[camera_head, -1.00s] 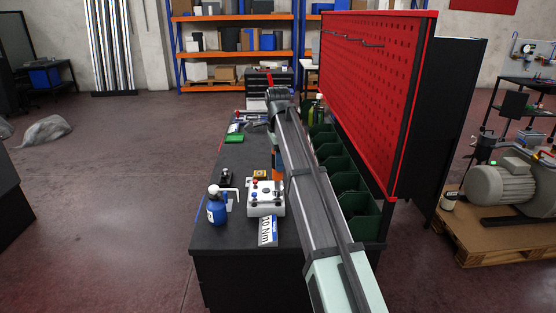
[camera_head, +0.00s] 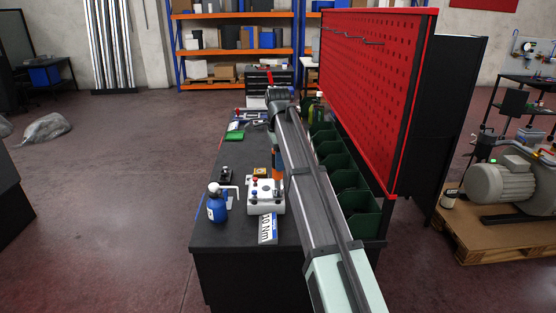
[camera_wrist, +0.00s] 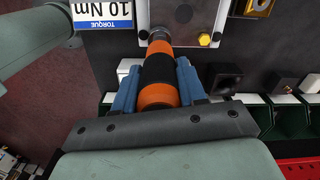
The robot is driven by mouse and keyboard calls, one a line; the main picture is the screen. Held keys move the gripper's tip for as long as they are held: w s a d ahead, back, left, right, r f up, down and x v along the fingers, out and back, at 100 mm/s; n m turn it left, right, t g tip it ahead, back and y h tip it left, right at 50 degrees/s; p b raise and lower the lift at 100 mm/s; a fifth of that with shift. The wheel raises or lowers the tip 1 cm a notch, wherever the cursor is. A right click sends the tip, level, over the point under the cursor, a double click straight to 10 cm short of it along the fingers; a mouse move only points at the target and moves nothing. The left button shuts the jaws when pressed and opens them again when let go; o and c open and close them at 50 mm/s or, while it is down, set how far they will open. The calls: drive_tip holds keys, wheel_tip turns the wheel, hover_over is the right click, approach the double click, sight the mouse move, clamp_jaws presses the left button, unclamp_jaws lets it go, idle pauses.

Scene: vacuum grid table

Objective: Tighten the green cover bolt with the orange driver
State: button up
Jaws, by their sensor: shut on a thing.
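The orange and black driver (camera_wrist: 157,75) lies between the blue fingers of my gripper (camera_wrist: 158,82), which is shut on it. In the head view, an orange part of the driver (camera_head: 275,160) shows beside my arm, just behind the white box. The white box (camera_head: 268,207) stands on the bench with small coloured parts on top. In the wrist view, the metal front of the driver reaches the pale box (camera_wrist: 202,18) at the top. I cannot tell whether it sits on a bolt. I cannot make out the green cover bolt; the driver and my arm hide part of the box.
A "10 Nm" torque plate (camera_head: 268,230) lies in front of the box. A blue bottle (camera_head: 217,204) stands to its left. Green bins (camera_head: 358,213) and a red pegboard (camera_head: 375,90) line the right side. The bench's front left is clear.

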drive_tip(key=shift+s+f, duration=0.1)
drive_tip(key=shift+f, duration=0.4)
idle(1.7)
clamp_jaws()
idle(0.4)
drive_tip(key=shift+r, duration=0.15)
